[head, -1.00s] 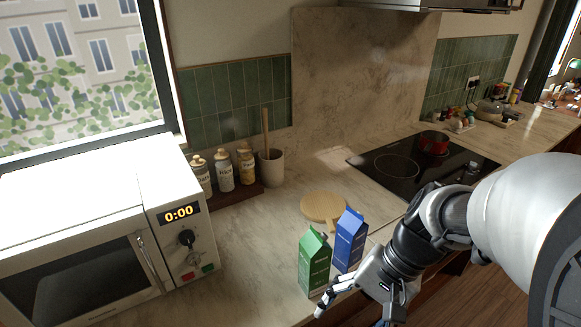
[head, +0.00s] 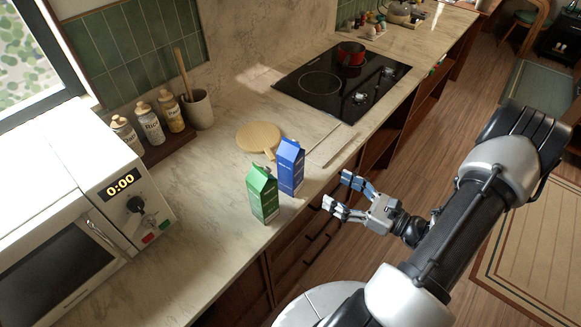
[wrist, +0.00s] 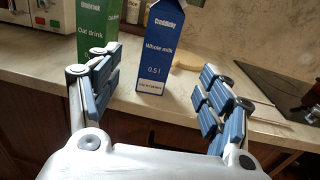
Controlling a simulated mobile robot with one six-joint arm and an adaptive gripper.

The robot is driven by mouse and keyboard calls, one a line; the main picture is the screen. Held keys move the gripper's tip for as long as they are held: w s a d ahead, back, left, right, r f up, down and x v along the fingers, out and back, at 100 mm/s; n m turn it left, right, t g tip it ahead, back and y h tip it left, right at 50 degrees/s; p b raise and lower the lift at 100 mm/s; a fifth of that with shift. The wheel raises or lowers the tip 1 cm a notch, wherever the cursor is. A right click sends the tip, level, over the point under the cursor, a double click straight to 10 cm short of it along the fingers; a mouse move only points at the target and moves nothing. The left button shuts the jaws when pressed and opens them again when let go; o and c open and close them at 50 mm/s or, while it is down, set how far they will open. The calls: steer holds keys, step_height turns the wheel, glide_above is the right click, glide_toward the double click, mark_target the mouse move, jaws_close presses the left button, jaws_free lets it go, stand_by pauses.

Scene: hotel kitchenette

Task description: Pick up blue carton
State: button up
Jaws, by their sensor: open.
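The blue carton (head: 291,167) stands upright on the counter near its front edge. In the wrist view the blue carton (wrist: 165,52), marked "Whole milk", is ahead of my gripper, between the lines of its two fingers. The green carton (head: 263,197) stands close beside it, to the left and nearer; in the wrist view the green carton (wrist: 97,25) is partly hidden by the left finger. My gripper (head: 334,194) is open and empty, to the right of the blue carton and off the counter's front edge. It also shows in the wrist view (wrist: 158,90).
A round wooden board (head: 259,137) lies behind the cartons. A black hob (head: 325,85) with a red pot (head: 350,54) is farther back. A white microwave (head: 75,215) stands at left, with jars (head: 148,124) and a utensil crock (head: 198,108) behind.

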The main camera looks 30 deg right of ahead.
mark_target(299, 171)
steer(key=b+x, duration=0.1)
steer(key=x, duration=0.9)
steer(key=shift+w+a+f, duration=0.1)
steer(key=shift+w+a, duration=0.05)
steer(key=shift+a, duration=0.05)
steer(key=x, duration=0.1)
steer(key=b+x, duration=0.1)
steer(key=x, duration=0.3)
steer(key=shift+w+f, duration=0.2)
steer(key=shift+f, duration=0.05)
steer(key=shift+c, duration=0.3)
steer(key=c, duration=1.3)
steer(key=shift+c, duration=0.4)
steer(key=shift+r, duration=0.15)
